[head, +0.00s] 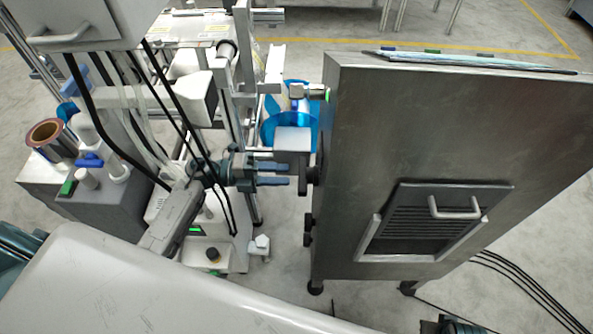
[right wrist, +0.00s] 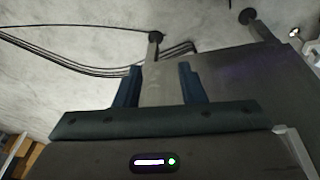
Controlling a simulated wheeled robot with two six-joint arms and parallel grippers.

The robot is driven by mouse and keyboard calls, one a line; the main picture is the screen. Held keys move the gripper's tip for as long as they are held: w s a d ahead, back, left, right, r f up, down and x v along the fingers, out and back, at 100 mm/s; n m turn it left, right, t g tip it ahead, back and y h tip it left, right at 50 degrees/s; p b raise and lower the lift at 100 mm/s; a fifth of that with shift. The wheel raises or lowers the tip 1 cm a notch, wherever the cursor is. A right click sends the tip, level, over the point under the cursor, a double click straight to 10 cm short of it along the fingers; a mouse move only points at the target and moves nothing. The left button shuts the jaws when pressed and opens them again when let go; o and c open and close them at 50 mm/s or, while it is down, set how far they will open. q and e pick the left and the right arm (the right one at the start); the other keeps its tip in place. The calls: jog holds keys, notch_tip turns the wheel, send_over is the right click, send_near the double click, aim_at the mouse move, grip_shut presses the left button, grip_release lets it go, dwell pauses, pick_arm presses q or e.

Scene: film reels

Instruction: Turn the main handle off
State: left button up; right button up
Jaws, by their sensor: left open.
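My left gripper (head: 207,182) reaches from the lower left, over the machine's white base, and is open. I cannot tell which part is the main handle. My right gripper (right wrist: 161,86) is open and empty in the right wrist view, with a cabinet leg beyond its fingers.
A copper-coloured reel (head: 44,132) stands on the grey unit at left. A blue reel (head: 285,130) sits behind the machine's posts. Black cables (head: 515,278) lie on the floor at right. Bare floor (head: 280,235) shows between machine and cabinet.

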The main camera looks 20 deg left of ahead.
aim_at(306, 175)
pick_arm(q)
jog(key=x, duration=0.4)
jog(key=shift+d, duration=0.3)
pick_arm(e)
notch_tip(306, 175, down, 2)
jog(key=shift+s+d+f, duration=0.1)
pick_arm(q)
jog(key=c, duration=0.6)
jog(key=shift+c, duration=0.2)
